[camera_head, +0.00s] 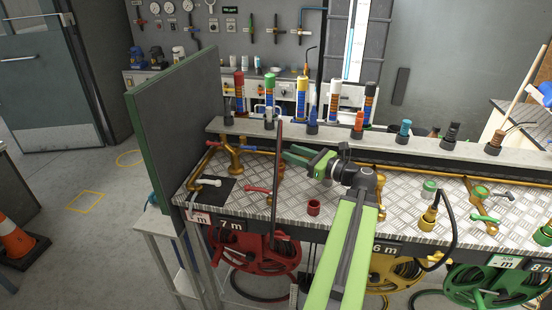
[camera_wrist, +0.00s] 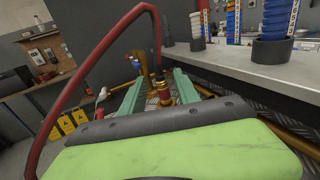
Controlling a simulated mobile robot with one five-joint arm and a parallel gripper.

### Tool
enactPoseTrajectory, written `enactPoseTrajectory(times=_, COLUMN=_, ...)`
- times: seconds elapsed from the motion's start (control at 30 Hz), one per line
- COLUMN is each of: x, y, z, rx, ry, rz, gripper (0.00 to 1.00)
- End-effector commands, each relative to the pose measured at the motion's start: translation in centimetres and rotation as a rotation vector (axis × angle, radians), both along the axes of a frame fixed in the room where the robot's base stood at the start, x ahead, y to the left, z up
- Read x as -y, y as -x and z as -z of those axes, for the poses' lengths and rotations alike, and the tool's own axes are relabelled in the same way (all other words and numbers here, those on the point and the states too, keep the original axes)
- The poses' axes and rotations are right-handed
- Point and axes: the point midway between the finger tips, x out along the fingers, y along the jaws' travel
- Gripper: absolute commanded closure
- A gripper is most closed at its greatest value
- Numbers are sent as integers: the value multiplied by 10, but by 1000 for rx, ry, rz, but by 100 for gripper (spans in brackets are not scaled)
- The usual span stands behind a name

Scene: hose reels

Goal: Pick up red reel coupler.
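The red reel coupler (camera_wrist: 162,92) shows in the wrist view as a brass fitting with a red band. It stands between the two green fingers of my gripper (camera_wrist: 160,76), with a gap visible on the left side. A dark red hose (camera_wrist: 95,58) arches over and runs down to its top. In the head view my gripper (camera_head: 289,154) reaches left over the bench, fingers apart, beside the red hose (camera_head: 276,185). The coupler cannot be made out clearly there. The red hose reel (camera_head: 255,255) hangs below the bench front.
A small red cup (camera_head: 313,208) stands on the checker-plate bench near the front. A raised shelf (camera_head: 400,149) with several coloured cylinders runs behind. A yellow coupler (camera_head: 429,217) with a black hose stands to the right.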

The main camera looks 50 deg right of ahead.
Motion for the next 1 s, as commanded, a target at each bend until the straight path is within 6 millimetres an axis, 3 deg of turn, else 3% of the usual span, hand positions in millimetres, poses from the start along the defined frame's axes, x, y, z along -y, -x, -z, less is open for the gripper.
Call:
enactPoseTrajectory(times=0.17, x=-5, y=-10, z=-1, rx=0, ry=0, rz=-7, gripper=62)
enactPoseTrajectory(times=0.43, x=-13, y=-55, z=-3, rx=0, ry=0, rz=-13, gripper=62)
enactPoseTrajectory(times=0.67, x=-14, y=-59, z=-3, rx=0, ry=0, rz=-11, gripper=62)
enactPoseTrajectory(times=0.97, x=-15, y=-59, z=-3, rx=0, ry=0, rz=-12, gripper=100)
enactPoseTrajectory(times=1.0, x=-15, y=-59, z=-3, rx=0, ry=0, rz=-12, gripper=100)
